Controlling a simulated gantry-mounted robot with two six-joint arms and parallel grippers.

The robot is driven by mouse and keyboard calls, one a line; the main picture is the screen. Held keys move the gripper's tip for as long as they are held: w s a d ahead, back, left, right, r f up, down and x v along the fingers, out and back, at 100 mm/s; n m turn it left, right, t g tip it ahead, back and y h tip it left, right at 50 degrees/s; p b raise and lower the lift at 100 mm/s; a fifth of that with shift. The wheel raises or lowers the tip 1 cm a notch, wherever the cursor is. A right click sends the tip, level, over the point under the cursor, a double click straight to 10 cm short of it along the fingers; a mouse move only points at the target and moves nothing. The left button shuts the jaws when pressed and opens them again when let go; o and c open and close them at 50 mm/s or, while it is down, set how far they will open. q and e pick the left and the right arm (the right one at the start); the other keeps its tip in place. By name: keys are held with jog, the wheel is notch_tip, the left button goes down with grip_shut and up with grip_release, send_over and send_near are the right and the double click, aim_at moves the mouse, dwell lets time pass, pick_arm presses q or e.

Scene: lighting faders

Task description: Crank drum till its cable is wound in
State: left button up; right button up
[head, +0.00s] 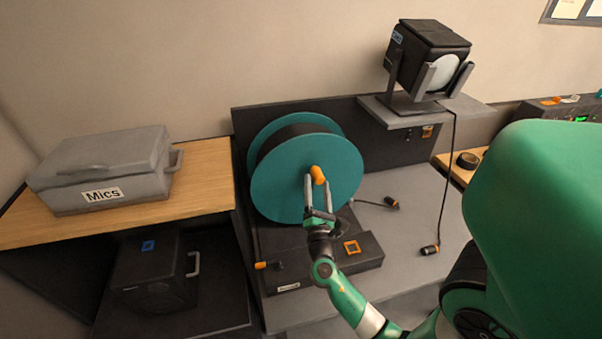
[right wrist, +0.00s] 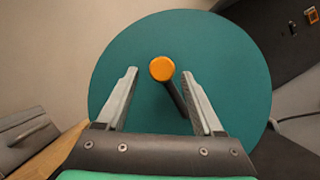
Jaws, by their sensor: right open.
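The teal cable drum (head: 280,187) stands upright on a black base on the grey bench. Its orange crank knob (head: 317,174) points out from the drum's face. Black cable is wound between the flanges, and a short cable end with a plug (head: 391,202) lies on the bench to the right. My right gripper (head: 318,184) is open in front of the drum, its fingers on either side of the knob's place. In the right wrist view the knob (right wrist: 162,69) shows between and slightly beyond the fingertips, apart from both. My left gripper is not in view.
A grey Mics case (head: 100,172) sits on the wooden table at left. A stage light (head: 425,60) stands on a raised shelf at right, its cable hanging to a plug (head: 430,250). An orange lever (head: 262,265) and an orange square (head: 352,247) are on the base.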

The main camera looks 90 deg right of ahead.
jog(key=v, duration=0.5)
jog(key=shift+w, duration=0.15)
